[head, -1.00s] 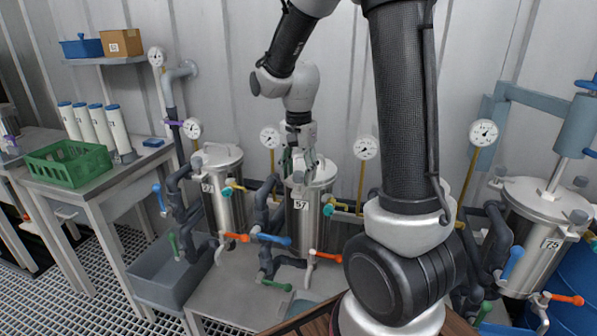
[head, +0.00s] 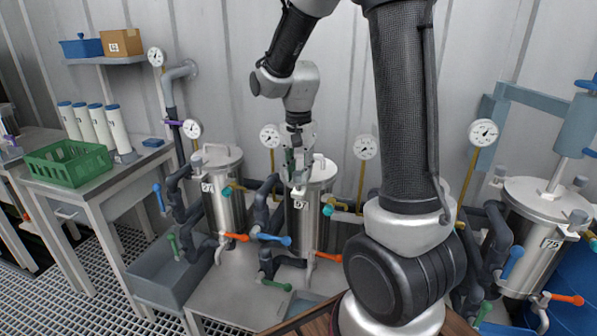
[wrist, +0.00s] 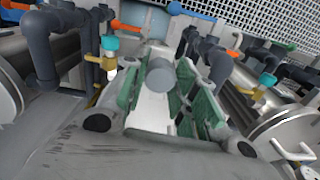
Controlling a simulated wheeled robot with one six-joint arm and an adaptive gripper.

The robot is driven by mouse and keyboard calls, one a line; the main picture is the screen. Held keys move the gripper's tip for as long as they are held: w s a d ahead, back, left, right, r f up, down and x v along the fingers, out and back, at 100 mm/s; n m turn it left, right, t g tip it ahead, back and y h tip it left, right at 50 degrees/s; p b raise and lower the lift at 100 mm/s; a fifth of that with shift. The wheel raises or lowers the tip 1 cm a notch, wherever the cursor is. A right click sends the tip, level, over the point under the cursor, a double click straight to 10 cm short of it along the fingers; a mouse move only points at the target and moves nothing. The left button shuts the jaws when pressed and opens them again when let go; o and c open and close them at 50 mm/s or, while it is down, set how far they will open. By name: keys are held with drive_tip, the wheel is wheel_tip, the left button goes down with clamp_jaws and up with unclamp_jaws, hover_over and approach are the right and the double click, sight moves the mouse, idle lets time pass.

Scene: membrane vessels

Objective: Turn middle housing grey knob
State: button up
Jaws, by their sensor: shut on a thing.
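The middle housing (head: 301,225), a steel vessel labelled 57, stands on the grey bench in the head view, between housing 67 and housing 75. My gripper (head: 298,181) points down at the front edge of its lid. In the wrist view the grey knob (wrist: 161,75), a short round cylinder, sits between the green finger pads of my gripper (wrist: 160,88), which is shut on it. The knob stands on a pale metal bar. In the head view the fingers mostly hide the knob.
Housing 67 (head: 224,200) stands close on the left, housing 75 (head: 530,240) at far right. Dark pipes, an orange lever (head: 328,256), a blue lever (head: 273,239) and a green lever (head: 277,285) crowd the front. Pressure gauges (head: 270,136) stand behind. A green crate (head: 68,163) is at left.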

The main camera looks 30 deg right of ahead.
sight(298, 172)
drive_tip(key=n, duration=1.2)
drive_tip(key=shift+n, duration=2.2)
drive_tip(key=o, duration=1.1)
drive_tip(key=shift+c, duration=0.2)
wheel_tip(298, 172, up, 12)
